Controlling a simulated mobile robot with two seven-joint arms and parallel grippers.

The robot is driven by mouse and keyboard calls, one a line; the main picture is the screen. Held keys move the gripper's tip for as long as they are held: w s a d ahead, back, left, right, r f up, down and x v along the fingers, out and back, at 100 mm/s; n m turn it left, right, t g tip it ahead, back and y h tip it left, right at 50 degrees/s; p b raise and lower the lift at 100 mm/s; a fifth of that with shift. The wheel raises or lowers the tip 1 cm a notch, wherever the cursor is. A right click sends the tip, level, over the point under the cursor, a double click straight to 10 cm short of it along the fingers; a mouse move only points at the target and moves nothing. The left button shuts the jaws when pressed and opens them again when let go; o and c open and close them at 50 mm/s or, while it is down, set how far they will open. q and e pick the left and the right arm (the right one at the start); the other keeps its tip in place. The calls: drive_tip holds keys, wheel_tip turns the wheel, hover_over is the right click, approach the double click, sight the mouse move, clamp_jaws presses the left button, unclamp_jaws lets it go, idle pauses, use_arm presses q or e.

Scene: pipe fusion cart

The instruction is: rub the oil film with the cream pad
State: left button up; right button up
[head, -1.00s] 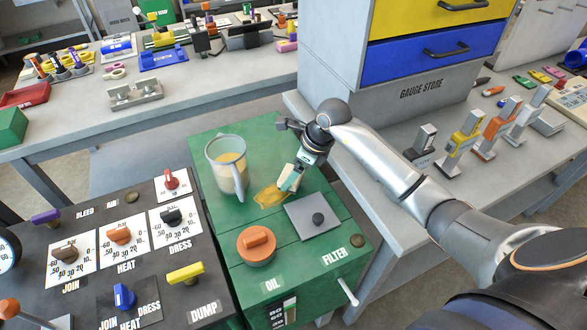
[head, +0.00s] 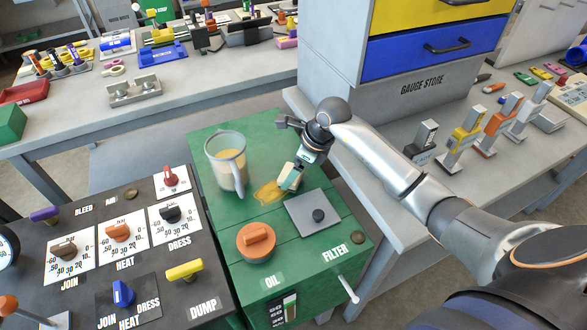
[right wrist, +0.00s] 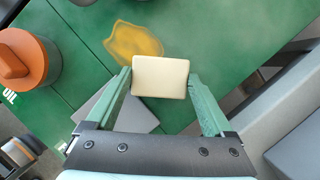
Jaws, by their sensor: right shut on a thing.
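The cream pad (head: 288,174) is held by my right gripper (head: 293,181) over the green cart top. In the right wrist view the cream pad (right wrist: 160,77) sits between the two green fingers, which close on its sides. The oil film (head: 267,193) is a yellow-brown patch on the green top, just left of the pad in the head view. In the right wrist view the oil film (right wrist: 134,41) lies just beyond the pad's far edge. I cannot tell whether the pad touches the surface. My left gripper is in neither view.
A clear jug (head: 226,165) of yellowish liquid stands left of the film. A grey plate with a dark knob (head: 309,213) and an orange cap (head: 256,241) lie nearer. The control panel (head: 143,215) is left; the gauge store bench (head: 375,190) is right.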

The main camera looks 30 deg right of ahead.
sight(282, 178)
drive_tip(key=shift+f+b, duration=0.45)
drive_tip(key=shift+f, duration=0.15)
drive_tip(key=shift+w+a, duration=0.15)
drive_tip(key=shift+a, duration=1.65)
drive_tip(key=shift+a+f, duration=0.15)
drive_tip(key=shift+a, duration=2.05)
drive_tip(key=shift+w+a, duration=0.1)
drive_tip(key=shift+a, duration=1.6)
drive_tip(key=shift+d+r, duration=0.2)
drive_tip(key=shift+d, duration=1.75)
drive_tip(key=shift+s+d+f+b, duration=0.1)
drive_tip(key=shift+d+b, duration=0.2)
drive_tip(key=shift+d, duration=0.75)
drive_tip(key=shift+s+d+f+b, duration=0.1)
drive_tip(key=shift+d+b, duration=0.15)
drive_tip(key=shift+d, duration=0.8)
drive_tip(key=shift+s+d, duration=0.1)
drive_tip(key=shift+d, duration=1.65)
drive_tip(key=shift+r, duration=0.1)
